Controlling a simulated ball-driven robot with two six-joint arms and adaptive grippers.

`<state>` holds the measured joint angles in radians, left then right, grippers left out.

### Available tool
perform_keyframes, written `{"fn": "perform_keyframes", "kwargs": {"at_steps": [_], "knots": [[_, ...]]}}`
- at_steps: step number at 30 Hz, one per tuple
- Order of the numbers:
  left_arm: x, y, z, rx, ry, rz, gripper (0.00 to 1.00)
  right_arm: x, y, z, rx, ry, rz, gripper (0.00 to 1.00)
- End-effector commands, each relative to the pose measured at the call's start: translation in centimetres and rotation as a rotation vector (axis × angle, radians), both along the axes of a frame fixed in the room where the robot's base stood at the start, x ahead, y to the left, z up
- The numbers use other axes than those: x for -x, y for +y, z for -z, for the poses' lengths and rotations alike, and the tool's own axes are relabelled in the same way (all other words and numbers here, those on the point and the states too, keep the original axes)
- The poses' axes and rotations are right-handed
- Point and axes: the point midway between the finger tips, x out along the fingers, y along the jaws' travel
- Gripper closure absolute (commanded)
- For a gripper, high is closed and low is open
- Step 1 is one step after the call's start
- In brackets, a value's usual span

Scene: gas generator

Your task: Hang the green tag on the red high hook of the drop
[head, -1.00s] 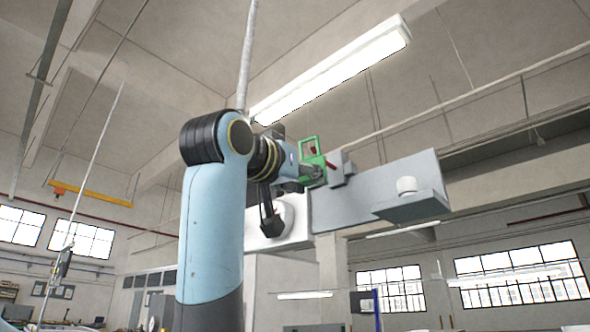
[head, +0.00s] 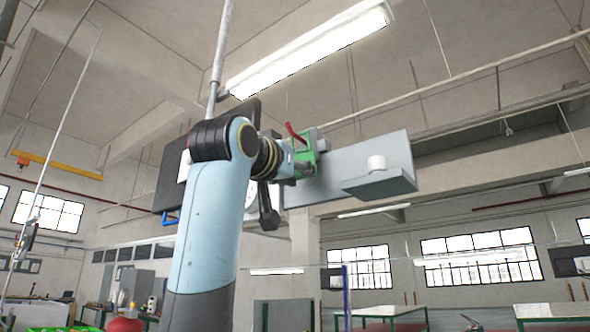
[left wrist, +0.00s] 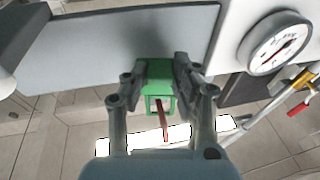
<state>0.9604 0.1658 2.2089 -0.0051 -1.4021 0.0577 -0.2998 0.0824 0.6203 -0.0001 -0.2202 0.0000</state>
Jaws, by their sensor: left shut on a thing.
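The green tag (head: 308,157), a small frame with an opening, is held upright in my left gripper (head: 302,168) in front of the grey panel. In the left wrist view the tag (left wrist: 157,74) is pinched between the two fingers. The red hook (head: 295,132) sticks out at the tag's upper left in the head view. In the left wrist view the red hook (left wrist: 163,122) overlaps the tag's opening and extends past it. I cannot tell whether it passes through the opening or only lines up with it. My right gripper is not in view.
A round gauge (left wrist: 277,43) is right of the fingers in the left wrist view. A dark panel (head: 170,175) stands behind my left arm. Workshop tables (head: 385,312) are lower right.

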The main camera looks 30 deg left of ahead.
Motion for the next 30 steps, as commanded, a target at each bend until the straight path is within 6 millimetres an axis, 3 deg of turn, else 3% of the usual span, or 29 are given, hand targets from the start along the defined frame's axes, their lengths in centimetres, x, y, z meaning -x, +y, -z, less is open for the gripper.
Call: {"fn": "perform_keyframes", "kwargs": {"at_steps": [5, 6, 12, 22, 30], "knots": [[0.0, 0.0, 0.0, 0.000, 0.000, 0.000, 0.99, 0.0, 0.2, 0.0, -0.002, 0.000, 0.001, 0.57], [0.0, 0.0, 0.0, 0.000, 0.000, 0.000, 0.71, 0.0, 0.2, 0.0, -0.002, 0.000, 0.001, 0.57], [0.0, 0.0, 0.0, 0.000, 0.000, 0.000, 0.46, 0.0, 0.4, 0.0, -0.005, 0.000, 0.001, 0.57], [0.6, -0.1, 0.1, 0.000, -0.001, 0.000, 0.46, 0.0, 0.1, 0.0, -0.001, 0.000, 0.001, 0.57], [5.0, -0.6, 1.0, 0.001, -0.002, 0.000, 0.46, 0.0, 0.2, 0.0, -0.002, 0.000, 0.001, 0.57]]}}
